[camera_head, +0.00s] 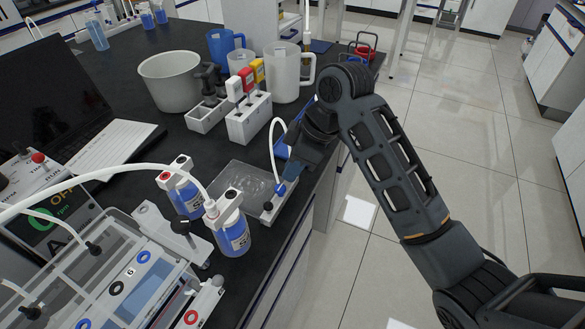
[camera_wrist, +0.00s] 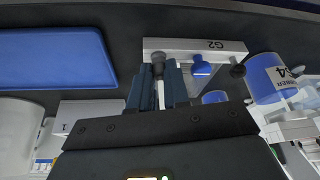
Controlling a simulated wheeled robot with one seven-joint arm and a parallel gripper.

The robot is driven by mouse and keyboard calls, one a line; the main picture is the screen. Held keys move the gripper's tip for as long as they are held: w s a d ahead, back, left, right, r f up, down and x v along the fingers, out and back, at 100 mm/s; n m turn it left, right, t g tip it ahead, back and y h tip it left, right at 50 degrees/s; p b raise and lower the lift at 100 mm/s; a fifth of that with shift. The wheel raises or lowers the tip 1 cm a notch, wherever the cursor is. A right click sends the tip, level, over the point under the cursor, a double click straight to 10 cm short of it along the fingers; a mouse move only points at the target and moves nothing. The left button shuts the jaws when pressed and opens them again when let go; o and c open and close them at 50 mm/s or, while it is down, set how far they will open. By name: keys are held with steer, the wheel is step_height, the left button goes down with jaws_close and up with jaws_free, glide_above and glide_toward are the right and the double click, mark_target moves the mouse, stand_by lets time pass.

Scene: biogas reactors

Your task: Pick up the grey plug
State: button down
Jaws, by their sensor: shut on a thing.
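In the wrist view, the grey plug (camera_wrist: 158,59) is between the two fingers of my gripper (camera_wrist: 157,72), its rounded dark end showing at the fingertips. My gripper is shut on it. The plug is close to the white edge of the holder marked G2 (camera_wrist: 180,46); I cannot tell whether it touches the holder. In the head view, my gripper (camera_head: 294,168) is over the bench edge, at the right side of the clear tray (camera_head: 228,179). The grey plug is hidden there by my gripper.
A blue plug (camera_wrist: 202,68) and a black plug (camera_wrist: 237,71) sit close to the right of my fingers.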

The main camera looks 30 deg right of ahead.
steer(key=shift+r, duration=0.65)
step_height(320, 180, up, 2)
steer(key=shift+r, duration=0.25)
steer(key=s+d+r+p, duration=0.5)
steer(key=s+d+r, duration=0.2)
steer(key=d, duration=0.2)
steer(key=shift+d, duration=0.2)
steer(key=shift+r+p, duration=0.9)
steer(key=shift+p, duration=0.05)
steer(key=shift+r, duration=0.7)
steer(key=shift+r, duration=0.7)
